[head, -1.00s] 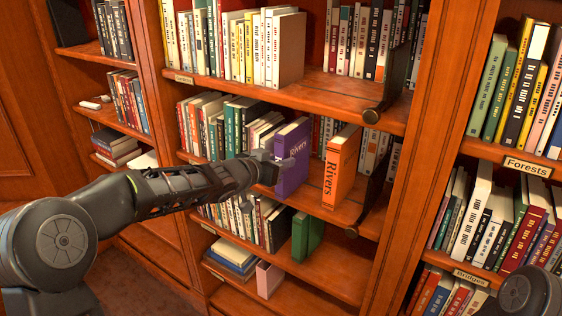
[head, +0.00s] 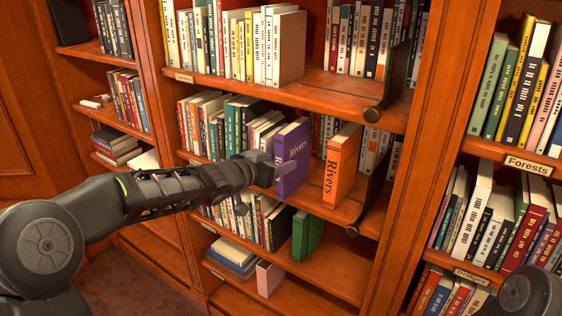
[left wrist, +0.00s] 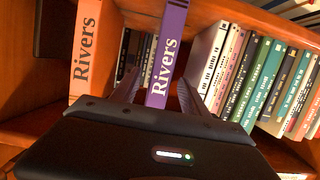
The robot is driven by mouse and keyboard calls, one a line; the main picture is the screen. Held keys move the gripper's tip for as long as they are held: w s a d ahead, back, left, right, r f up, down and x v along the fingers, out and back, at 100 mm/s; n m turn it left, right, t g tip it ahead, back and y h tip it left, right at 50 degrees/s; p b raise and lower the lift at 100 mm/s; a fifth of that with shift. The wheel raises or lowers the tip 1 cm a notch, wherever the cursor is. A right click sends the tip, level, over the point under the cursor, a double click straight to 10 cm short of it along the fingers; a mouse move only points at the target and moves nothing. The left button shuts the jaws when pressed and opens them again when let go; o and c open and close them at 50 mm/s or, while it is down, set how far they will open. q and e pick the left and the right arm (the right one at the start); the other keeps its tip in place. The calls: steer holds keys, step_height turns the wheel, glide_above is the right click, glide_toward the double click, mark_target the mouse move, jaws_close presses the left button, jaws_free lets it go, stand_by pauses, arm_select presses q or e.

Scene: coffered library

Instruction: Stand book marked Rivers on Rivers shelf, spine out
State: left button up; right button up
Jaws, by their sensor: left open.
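A purple book marked Rivers (head: 292,158) stands upright on the middle shelf (head: 338,214) of the central bookcase, its lettered spine facing out. It also shows in the left wrist view (left wrist: 166,55). An orange book marked Rivers (head: 340,168) stands to its right with a gap between. My left gripper (head: 268,172) is open in front of the purple book. In the left wrist view its two fingers (left wrist: 157,92) lie to either side of the purple spine, apart from it as far as I can tell. My right gripper is out of view.
A row of books (left wrist: 265,80) fills the shelf beside the purple book. A dark bookend (head: 375,185) stands right of the orange book. A green book (head: 307,235) stands on the shelf below. The right bookcase carries a Forests label (head: 527,165).

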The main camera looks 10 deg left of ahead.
arm_select(q)
steer(key=v, duration=0.6)
steer(key=shift+p, duration=0.4)
steer(key=s+d+f+n+g+b, duration=0.15)
steer(key=s+f, duration=0.25)
steer(key=f, duration=0.6)
steer(key=s+d+f+n+g+y, duration=0.15)
steer(key=s+f, duration=0.25)
steer(key=f, duration=0.7)
steer(key=s+d+f+n+g+h, duration=0.1)
steer(key=s+d+f+g, duration=0.2)
steer(key=f, duration=0.7)
steer(key=s+d+f+n+g+b, duration=0.1)
steer(key=s+d+f+g, duration=0.1)
steer(key=s+f, duration=0.8)
steer(key=s+d+f+n+g+b, duration=0.1)
steer(key=s+d+f+g, duration=0.2)
steer(key=s+f, duration=0.7)
steer(key=s+g+y, duration=0.1)
steer(key=s+g, duration=0.1)
steer(key=s, duration=0.6)
steer(key=shift+f, duration=0.4)
